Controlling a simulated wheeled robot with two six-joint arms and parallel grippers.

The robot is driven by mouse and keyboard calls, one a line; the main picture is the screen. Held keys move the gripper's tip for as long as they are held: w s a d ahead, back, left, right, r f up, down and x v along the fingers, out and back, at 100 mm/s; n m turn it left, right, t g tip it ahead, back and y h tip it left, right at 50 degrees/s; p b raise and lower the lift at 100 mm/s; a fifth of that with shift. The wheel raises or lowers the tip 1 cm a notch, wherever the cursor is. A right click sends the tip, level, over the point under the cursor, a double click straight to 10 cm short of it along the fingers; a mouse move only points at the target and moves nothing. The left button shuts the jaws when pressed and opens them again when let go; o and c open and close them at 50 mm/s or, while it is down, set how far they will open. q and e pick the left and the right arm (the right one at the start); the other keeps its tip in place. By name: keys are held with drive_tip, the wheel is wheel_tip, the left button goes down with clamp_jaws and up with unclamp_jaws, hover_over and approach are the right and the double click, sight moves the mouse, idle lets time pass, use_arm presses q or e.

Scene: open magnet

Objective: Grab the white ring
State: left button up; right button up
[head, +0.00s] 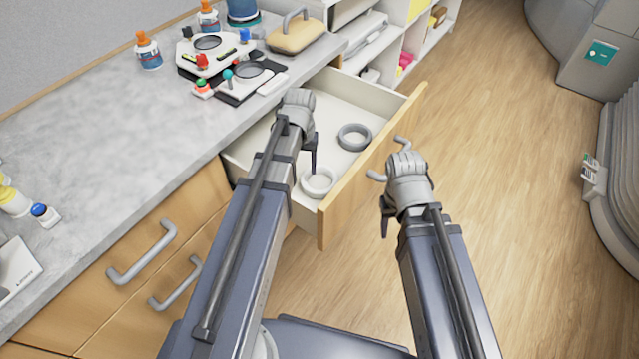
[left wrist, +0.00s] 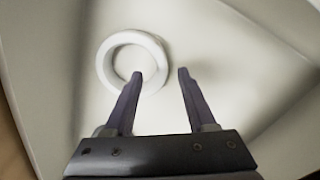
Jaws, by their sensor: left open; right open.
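The white ring (head: 319,182) lies in the near front corner of the open drawer (head: 372,92). It also shows in the left wrist view (left wrist: 106,62), flat on the drawer floor. My left gripper (head: 313,160) is over the drawer, pointing down, just beside the ring.
A dark grey ring (head: 354,137) lies farther back in the same drawer. The drawer's wooden front (head: 350,190) stands between my two arms. The worktop (head: 100,130) at left carries bottles and instruments. The wooden floor (head: 500,180) at right is clear.

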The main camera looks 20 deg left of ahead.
sight(303, 178)
use_arm(q)
drive_tip(key=shift+a+f+b, duration=0.15)
drive_tip(key=shift+f+b, duration=2.45)
drive_tip(key=shift+f, duration=0.05)
drive_tip(key=shift+r, duration=0.1)
drive_tip(key=shift+c, duration=0.3)
clamp_jaws()
